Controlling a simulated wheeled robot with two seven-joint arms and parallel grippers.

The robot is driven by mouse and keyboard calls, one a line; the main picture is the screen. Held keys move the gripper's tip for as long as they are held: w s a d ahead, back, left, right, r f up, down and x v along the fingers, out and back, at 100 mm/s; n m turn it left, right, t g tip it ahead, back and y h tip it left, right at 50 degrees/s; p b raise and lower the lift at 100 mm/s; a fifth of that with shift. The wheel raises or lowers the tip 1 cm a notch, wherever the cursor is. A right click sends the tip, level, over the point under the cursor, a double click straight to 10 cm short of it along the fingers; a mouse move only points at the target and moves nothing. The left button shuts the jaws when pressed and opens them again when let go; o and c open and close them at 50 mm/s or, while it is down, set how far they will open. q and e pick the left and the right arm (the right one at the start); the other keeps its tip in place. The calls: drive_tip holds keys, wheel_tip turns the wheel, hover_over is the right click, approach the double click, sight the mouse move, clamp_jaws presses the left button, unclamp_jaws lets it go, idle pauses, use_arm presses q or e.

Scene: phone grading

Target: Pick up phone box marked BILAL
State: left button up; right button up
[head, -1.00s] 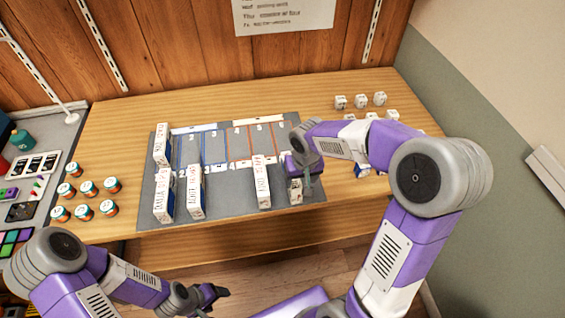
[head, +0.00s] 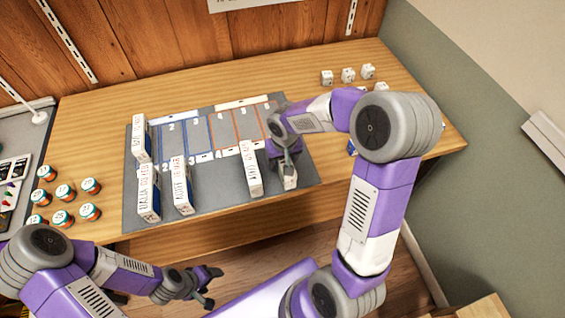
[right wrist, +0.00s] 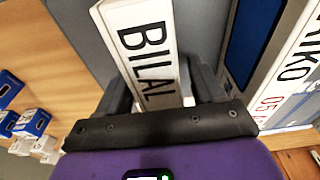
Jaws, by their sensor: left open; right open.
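The phone box marked BILAL (right wrist: 146,50) stands on the grey mat (head: 220,190); its white labelled top shows in the right wrist view. In the head view the box (head: 290,182) is partly hidden under my right gripper (head: 285,168). The right gripper (right wrist: 160,95) is open, with its dark fingers on either side of the box. I cannot tell whether they touch it. My left gripper (head: 212,287) is open and empty in front of the table.
The RIKO box (right wrist: 285,70) stands close beside the BILAL box; it also shows in the head view (head: 250,168). More upright boxes (head: 182,185) stand at the mat's left.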

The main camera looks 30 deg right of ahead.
drive_tip(key=shift+r, duration=0.1)
drive_tip(key=shift+c, duration=0.3)
drive_tip(key=c, duration=1.2)
